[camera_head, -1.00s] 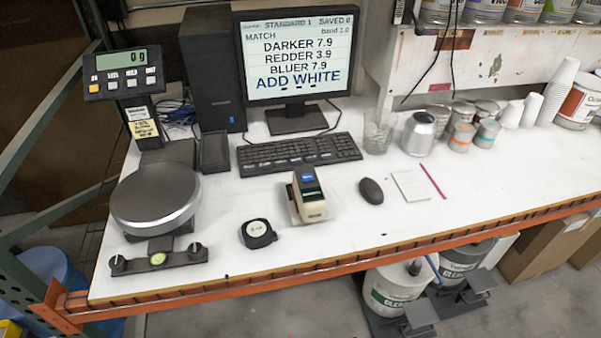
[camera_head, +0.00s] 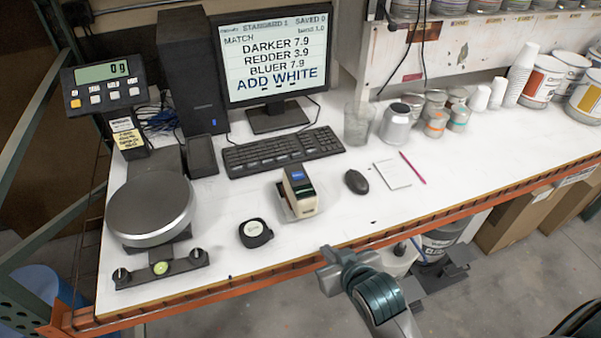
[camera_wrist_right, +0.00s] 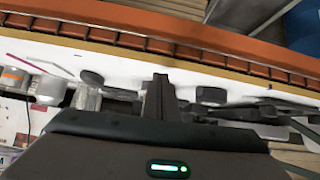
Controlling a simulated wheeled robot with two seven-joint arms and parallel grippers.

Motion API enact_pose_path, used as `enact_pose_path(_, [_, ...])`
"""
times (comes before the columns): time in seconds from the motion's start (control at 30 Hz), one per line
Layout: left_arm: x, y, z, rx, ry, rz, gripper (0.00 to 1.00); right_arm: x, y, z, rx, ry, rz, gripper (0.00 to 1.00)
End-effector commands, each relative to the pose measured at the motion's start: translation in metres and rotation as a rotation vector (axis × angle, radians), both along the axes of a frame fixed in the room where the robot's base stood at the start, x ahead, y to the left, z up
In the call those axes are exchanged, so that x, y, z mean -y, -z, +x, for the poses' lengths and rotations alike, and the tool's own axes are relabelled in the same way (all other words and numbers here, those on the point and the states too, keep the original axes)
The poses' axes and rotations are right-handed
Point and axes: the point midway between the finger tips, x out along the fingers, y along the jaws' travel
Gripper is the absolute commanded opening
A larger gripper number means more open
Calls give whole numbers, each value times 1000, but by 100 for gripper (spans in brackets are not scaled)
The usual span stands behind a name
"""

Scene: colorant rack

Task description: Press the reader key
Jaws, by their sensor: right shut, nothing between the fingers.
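The reader (camera_head: 299,192) is a small beige and black device with a blue screen. It stands upright on the white table between the tape measure and the mouse, in front of the keyboard. Its key is too small to make out. My right gripper (camera_head: 336,262) is shut and empty at the table's front edge, nearer than the reader and a little to its right, apart from it. Its closed fingers also show in the right wrist view (camera_wrist_right: 160,84). My left gripper is not in view.
A scale (camera_head: 150,208) stands at the left. The monitor (camera_head: 272,62) reads ADD WHITE. An orange rail (camera_head: 450,213) runs along the table front. Cans and cups stand at the back right.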

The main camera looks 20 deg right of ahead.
Motion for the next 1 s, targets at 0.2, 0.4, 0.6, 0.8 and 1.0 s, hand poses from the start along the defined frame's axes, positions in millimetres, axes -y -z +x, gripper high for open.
enact_pose_path(0.2, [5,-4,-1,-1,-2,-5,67,-7,-104,53,272,18,40,0])
enact_pose_path(0.4, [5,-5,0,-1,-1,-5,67,-9,-158,69,406,26,63,0])
enact_pose_path(0.6, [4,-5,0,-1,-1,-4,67,-9,-166,71,428,27,67,0])
enact_pose_path(0.8, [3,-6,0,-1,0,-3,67,-9,-165,71,426,27,67,0])
enact_pose_path(1.0, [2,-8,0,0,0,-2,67,-9,-165,76,425,26,66,0])
